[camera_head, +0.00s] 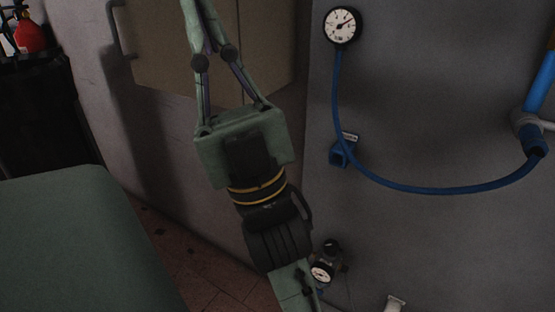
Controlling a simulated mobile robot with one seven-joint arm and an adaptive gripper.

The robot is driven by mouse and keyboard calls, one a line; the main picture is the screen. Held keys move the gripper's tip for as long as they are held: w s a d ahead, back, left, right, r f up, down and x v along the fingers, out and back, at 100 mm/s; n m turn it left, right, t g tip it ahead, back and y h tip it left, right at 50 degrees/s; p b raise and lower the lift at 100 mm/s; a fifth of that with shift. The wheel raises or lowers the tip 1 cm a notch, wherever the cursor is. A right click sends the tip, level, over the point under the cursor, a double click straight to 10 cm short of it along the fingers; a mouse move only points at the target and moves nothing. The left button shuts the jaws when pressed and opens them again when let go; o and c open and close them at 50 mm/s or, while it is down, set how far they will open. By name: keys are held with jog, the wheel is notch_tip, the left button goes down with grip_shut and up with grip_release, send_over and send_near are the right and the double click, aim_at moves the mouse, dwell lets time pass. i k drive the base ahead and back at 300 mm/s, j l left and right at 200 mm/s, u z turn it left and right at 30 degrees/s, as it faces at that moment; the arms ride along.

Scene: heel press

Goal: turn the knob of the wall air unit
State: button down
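A small unit with a black knob (330,245) and a round white gauge (322,271) sits low on the wall in the camera_head view, just right of my arm; it looks like the wall air unit. My forearm partly covers its left side. My gripper (201,12) points up the picture, well above and left of this unit and apart from it. Its two green fingers run close together at the top edge, where the tips are cut off. I cannot tell whether they are shut. Nothing held shows between them.
A larger gauge (342,25) with a blue hose (440,190) hangs on the grey wall at right. A beige cabinet (165,50) is behind my gripper. A green padded surface (75,235) fills the lower left. A red extinguisher (29,36) stands at the upper left.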

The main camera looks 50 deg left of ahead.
aim_at(331, 247)
jog(key=k+l+u, duration=0.1)
jog(key=u, duration=0.25)
jog(key=k+l+u, duration=0.1)
jog(key=u, duration=0.3)
jog(key=k+l+u, duration=0.1)
jog(key=u, duration=0.25)
jog(key=k+l, duration=0.2)
jog(key=k, duration=0.2)
